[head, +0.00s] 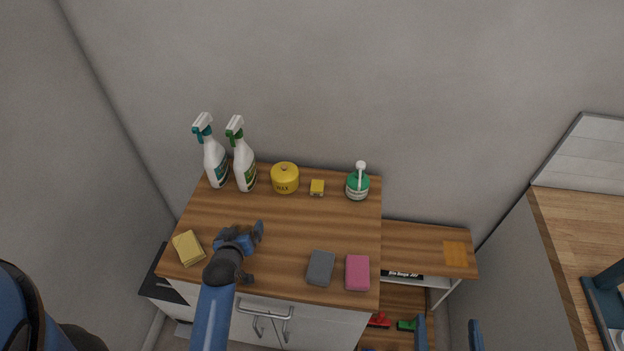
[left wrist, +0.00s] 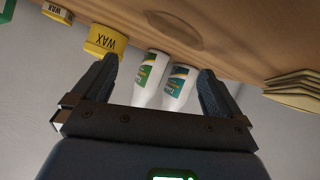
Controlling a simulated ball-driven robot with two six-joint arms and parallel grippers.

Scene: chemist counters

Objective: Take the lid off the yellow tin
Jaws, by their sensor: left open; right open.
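The round yellow tin (head: 285,182), marked WAX, stands upright near the back of the wooden counter. Its yellow lid (head: 284,170), with a small knob, sits on top. The tin also shows in the left wrist view (left wrist: 104,41), beyond one finger and upside down. My left gripper (head: 254,252) is over the front of the counter, open and empty, well apart from the tin. Its two fingers show in the left wrist view (left wrist: 160,72) with nothing gripped between them. My right gripper (head: 447,334) is open at the bottom edge, right of the counter.
Two spray bottles (head: 214,165) (head: 244,168) stand left of the tin. The counter's middle is clear.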

